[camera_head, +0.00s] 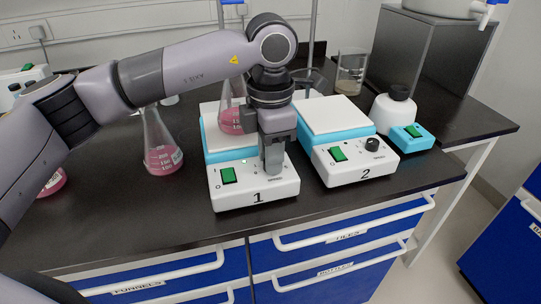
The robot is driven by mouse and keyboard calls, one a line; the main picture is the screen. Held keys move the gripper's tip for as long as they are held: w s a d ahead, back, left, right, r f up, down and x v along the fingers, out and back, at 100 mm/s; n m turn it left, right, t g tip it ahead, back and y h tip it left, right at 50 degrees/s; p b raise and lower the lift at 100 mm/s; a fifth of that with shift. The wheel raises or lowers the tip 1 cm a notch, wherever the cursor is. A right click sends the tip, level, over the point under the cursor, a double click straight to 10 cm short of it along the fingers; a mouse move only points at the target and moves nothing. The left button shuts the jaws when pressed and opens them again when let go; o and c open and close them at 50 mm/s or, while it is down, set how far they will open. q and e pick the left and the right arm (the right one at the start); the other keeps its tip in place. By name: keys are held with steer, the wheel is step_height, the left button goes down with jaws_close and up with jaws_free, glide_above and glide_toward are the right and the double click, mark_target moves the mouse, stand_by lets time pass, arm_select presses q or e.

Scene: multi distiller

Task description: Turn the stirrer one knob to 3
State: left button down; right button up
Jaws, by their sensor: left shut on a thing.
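The stirrer one (230,197) is a white and light-blue box marked 1, at the middle of the bench, with a green switch (229,175) on its front left. My left gripper (273,169) points down at the front right of stirrer one. It is shut on the knob there, and its fingers hide the knob and its scale. A flask with pink liquid (231,121) stands on the plate of stirrer one, partly behind my left arm. My right gripper is not in view.
Stirrer two (355,170), with a black knob (372,145), stands close on the right. A pink flask (160,150) stands left of stirrer one. The bench front is clear.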

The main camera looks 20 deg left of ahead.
arm_select(q)
steer(key=shift+m, duration=1)
steer(key=shift+r, duration=0.1)
steer(key=c, duration=0.9)
jaws_free()
steer(key=shift+o, duration=0.2)
step_height(320, 180, up, 7)
steer(key=shift+r, duration=0.1)
